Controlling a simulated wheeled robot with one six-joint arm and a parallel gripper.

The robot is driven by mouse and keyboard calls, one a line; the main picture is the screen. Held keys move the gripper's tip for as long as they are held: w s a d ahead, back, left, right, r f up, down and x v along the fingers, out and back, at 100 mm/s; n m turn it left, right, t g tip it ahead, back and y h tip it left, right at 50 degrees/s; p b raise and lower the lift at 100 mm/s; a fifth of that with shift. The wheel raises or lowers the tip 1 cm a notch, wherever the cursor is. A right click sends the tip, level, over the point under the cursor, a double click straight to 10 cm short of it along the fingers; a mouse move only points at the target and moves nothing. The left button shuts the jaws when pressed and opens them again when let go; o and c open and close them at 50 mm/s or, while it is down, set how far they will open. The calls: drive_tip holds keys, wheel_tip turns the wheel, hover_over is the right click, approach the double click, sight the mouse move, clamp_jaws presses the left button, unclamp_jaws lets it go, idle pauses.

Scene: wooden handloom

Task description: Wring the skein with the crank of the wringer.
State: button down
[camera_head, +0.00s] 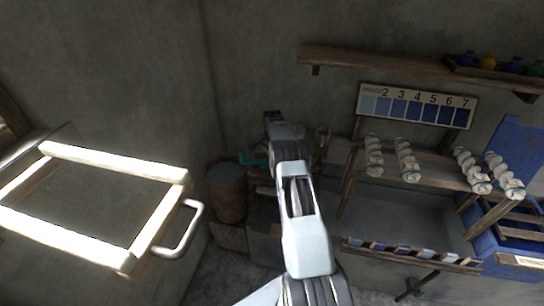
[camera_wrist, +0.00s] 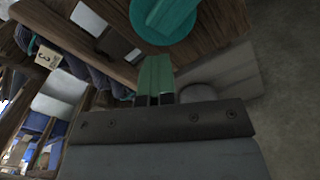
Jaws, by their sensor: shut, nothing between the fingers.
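A round teal part (camera_wrist: 165,15), which looks like part of the wringer's crank, is at the top of the wrist view against brown wood. A small teal piece (camera_head: 250,161) shows left of my arm in the head view; I cannot tell its exact shape. My gripper (camera_wrist: 155,75) is shut and empty, its greenish fingers side by side, just below the round teal part in the wrist view. I cannot tell whether they touch. In the head view my arm hides the gripper and much of the wringer. I cannot make out a skein on the wringer.
Several twisted white skeins (camera_head: 405,160) hang on a wooden rack at right, below a numbered blue shade card (camera_head: 415,106). A barrel (camera_head: 227,188) stands left of my arm. A pale wooden frame with a handle (camera_head: 180,232) fills the left foreground. A wall shelf (camera_head: 400,66) is above.

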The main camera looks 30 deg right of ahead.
drive_tip(key=shift+s+a+r+p, duration=0.1)
drive_tip(key=shift+s+p, duration=0.1)
drive_tip(key=shift+s, duration=0.35)
drive_tip(key=shift+s+a+p, duration=0.1)
drive_tip(key=shift+s+p, duration=0.05)
drive_tip(key=shift+s, duration=1.65)
drive_tip(key=s, duration=0.1)
drive_tip(key=s+d, duration=0.1)
drive_tip(key=s, duration=0.2)
drive_tip(key=shift+s+d, duration=0.25)
drive_tip(key=shift+d, duration=0.15)
